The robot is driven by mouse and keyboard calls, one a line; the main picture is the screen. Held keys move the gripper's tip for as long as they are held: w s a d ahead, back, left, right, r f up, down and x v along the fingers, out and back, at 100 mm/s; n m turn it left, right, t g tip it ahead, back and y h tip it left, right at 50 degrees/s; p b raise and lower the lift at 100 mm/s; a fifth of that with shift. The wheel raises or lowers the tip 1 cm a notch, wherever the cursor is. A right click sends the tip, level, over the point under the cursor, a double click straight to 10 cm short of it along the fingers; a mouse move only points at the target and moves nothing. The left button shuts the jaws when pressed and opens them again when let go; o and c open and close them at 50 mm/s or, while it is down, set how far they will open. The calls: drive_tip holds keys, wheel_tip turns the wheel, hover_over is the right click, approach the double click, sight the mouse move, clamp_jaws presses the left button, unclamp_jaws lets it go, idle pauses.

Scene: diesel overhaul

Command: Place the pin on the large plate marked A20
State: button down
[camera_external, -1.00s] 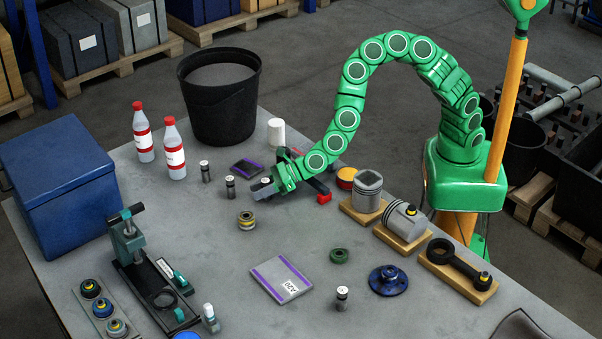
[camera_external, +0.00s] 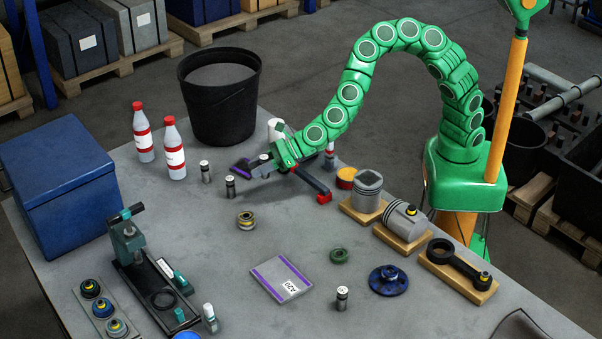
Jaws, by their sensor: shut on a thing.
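The large plate marked A20 (camera_external: 268,284) is grey with purple edges and lies flat at the front middle of the bench. My gripper (camera_external: 261,166) is beyond it, toward the back of the bench, shut on a small metal pin (camera_external: 264,158) with a pale top. The jaws hide most of this pin, and it appears raised above the bench. Similar pins stand upright to the left of my gripper (camera_external: 205,172) (camera_external: 230,187). Another pin (camera_external: 342,298) stands just right of the large plate, apart from it.
A small purple-edged plate (camera_external: 239,168) lies behind my gripper, partly hidden. A yellowish ring part (camera_external: 246,220), green ring (camera_external: 340,256) and blue flange (camera_external: 388,281) surround the plate loosely. Pistons (camera_external: 368,190) and a connecting rod (camera_external: 459,268) line the right. The bench between gripper and plate is mostly clear.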

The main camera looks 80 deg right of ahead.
drive_tip(key=s+a+r, duration=0.3)
drive_tip(key=s+a, duration=0.6)
drive_tip(key=a, duration=0.3)
drive_tip(key=s+a+r, duration=0.2)
drive_tip(key=s+a, duration=0.7)
drive_tip(key=a, duration=0.3)
hover_over(274, 280)
drive_tip(key=f, duration=0.5)
drive_tip(key=s+f, duration=0.1)
drive_tip(key=f, duration=0.2)
drive_tip(key=shift+d, duration=0.4)
drive_tip(key=shift+w+a+f, duration=0.25)
drive_tip(key=shift+a+f, duration=0.05)
drive_tip(key=shift+f, duration=0.2)
drive_tip(key=shift+w+a+f, duration=0.25)
drive_tip(key=shift+f, duration=1.5)
drive_tip(key=shift+f, duration=0.1)
drive_tip(key=c, duration=0.8)
unclamp_jaws()
